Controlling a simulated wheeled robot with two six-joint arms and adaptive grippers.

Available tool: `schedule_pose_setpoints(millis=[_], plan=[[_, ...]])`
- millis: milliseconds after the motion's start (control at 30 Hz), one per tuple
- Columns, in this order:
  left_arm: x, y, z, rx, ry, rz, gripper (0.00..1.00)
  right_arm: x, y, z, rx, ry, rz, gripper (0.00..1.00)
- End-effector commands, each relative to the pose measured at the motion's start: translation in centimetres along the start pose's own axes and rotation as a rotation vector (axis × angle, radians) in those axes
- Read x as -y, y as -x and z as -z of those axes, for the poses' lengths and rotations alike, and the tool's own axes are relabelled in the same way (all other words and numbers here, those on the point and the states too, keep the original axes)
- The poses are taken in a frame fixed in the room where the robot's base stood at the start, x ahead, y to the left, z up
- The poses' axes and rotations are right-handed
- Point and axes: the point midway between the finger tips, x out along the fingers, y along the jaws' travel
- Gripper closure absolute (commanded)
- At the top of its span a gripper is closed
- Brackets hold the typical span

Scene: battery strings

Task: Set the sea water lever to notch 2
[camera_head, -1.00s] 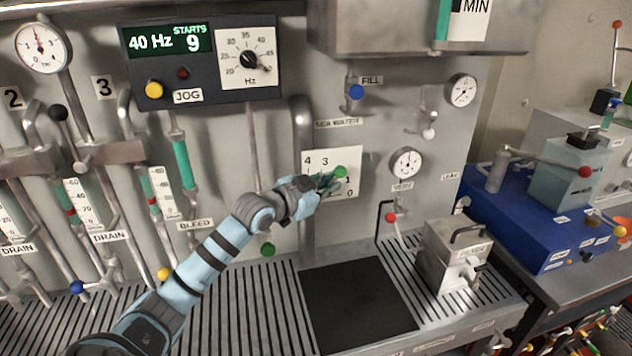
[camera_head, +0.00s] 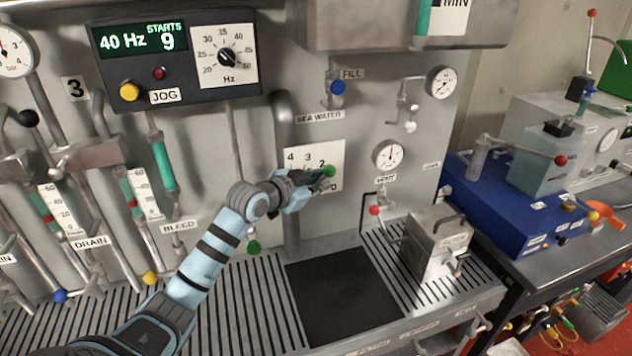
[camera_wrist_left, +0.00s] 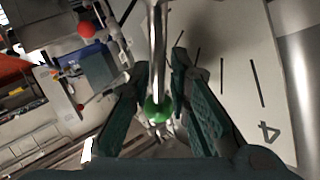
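The sea water lever ends in a green knob (camera_head: 329,171) in front of a white notch plate (camera_head: 299,153), just below and right of the 2. The 4, 3, 2 and 0 are readable; the 1 is hidden. My left gripper (camera_head: 320,181) is at the knob. In the left wrist view, the gripper (camera_wrist_left: 160,105) has its fingers apart, one on each side of the green knob (camera_wrist_left: 157,110), and the metal lever rod (camera_wrist_left: 157,45) runs upward. I cannot tell whether either finger touches the knob. My right gripper is not in view.
A dark mat (camera_head: 343,297) lies on the slatted bench below. A red-knobbed lever (camera_head: 375,210) and metal box (camera_head: 436,245) stand right of the plate. A blue unit (camera_head: 520,205) is farther right.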

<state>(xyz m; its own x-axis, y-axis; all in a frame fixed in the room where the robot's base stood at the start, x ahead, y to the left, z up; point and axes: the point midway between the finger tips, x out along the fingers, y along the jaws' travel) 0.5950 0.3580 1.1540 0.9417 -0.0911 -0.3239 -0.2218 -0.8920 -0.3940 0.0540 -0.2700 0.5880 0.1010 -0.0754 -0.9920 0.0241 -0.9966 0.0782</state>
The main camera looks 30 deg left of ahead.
Motion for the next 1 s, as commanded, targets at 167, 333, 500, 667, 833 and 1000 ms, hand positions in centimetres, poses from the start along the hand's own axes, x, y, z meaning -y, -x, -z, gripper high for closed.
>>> schedule_pose_setpoints(millis=[167,333,500,667,833,1000], plan=[[0.1,2.9,-0.2,0.004,-0.008,0.0,0.83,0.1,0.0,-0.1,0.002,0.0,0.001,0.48],[0.1,6.2,-0.1,0.004,-0.008,0.001,0.83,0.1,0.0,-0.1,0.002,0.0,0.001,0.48],[0.1,7.1,0.0,0.001,0.0,-0.002,0.83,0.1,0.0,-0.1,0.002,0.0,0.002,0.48],[0.1,7.1,0.0,0.001,0.0,-0.001,0.83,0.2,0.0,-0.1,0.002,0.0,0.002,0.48],[0.1,7.0,0.0,0.001,0.0,-0.001,0.83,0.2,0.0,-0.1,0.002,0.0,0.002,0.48],[0.1,7.0,0.0,0.001,0.0,-0.001,0.83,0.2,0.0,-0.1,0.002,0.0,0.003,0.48]])
